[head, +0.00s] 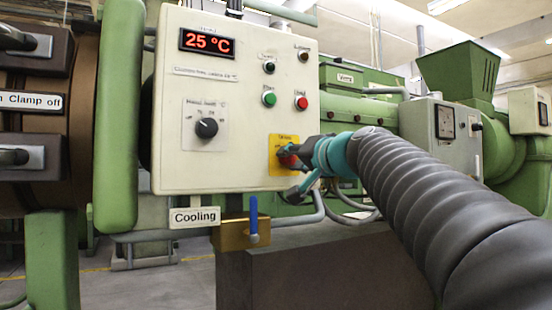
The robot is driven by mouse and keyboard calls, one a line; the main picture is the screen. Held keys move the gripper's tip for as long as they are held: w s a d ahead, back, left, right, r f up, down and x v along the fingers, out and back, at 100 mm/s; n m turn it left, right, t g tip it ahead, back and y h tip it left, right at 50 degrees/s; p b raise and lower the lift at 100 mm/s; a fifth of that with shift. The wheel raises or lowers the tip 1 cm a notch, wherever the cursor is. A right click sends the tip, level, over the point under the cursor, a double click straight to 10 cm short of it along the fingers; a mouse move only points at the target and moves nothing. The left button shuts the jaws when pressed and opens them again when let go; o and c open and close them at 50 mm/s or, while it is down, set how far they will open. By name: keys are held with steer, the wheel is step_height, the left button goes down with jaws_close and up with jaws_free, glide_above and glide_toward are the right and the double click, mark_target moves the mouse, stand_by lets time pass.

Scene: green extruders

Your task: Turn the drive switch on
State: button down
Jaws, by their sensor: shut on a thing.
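A cream control box (165,110) fills the middle of the head view.
The box also has a red display (207,43) reading 25 °C, a black dial (207,128), a green button (269,99) and a red button (301,103). Below are a "Cooling" sign (195,217) and a blue-handled valve (253,215). Green pipes and machinery surround the box.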

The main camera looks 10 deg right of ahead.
steer(key=m+p, duration=0.1)
steer(key=m, duration=0.4)
steer(key=shift+m, duration=0.3)
stand_by(0.5)
steer(key=c, duration=0.8)
jaws_free()
steer(key=v, duration=1.2)
